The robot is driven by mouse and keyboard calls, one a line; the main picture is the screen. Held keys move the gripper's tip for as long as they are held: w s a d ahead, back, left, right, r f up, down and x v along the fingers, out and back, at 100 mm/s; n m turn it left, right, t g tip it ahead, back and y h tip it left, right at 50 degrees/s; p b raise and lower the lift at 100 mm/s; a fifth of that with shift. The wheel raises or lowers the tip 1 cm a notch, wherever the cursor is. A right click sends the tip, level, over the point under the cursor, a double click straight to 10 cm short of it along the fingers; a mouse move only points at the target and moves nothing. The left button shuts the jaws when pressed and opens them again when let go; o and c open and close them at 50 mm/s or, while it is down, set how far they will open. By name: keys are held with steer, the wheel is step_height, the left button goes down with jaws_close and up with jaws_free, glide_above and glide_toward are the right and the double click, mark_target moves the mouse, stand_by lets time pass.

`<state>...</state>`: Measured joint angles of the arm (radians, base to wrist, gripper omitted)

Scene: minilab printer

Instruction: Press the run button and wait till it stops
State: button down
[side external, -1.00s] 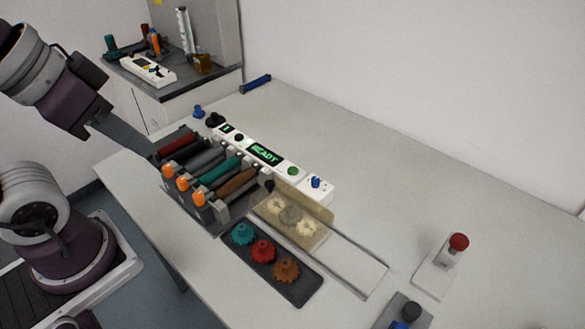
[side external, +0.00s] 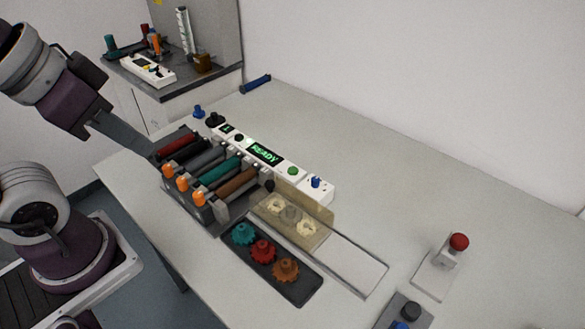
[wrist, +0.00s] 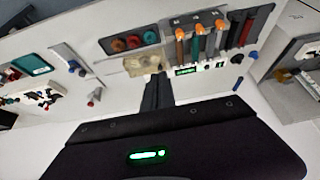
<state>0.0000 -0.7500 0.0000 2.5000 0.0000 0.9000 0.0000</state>
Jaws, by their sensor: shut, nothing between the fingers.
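The printer's white control panel (side external: 231,138) lies on the table with its green-lit display (side external: 265,153) reading READY. A round green button (side external: 292,171) sits to the right of the display; I see no label naming it as run. My gripper (side external: 148,150) hangs from the left, its grey fingers shut and empty. In the side view they overlap the printer's left end, away from the green button. In the wrist view my gripper (wrist: 158,76) points toward the printer, with the lit display (wrist: 187,70) just right of the fingertips. How high the tips are I cannot tell.
Red, grey, teal and brown rollers (side external: 220,170) with orange knobs stand before the panel. A tan gear tray (side external: 318,210), a dark gear tray (side external: 304,293) and a red button stand (side external: 458,242) lie right. Bare table (side external: 400,160) stretches behind them.

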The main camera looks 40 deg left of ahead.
steer(key=shift+w, duration=0.1)
steer(key=n+t+h, duration=0.3)
steer(key=n, duration=0.2)
glide_above(289, 171)
step_height(289, 171, down, 14)
steer(key=shift+f, duration=4.35)
steer(key=shift+f, duration=0.4)
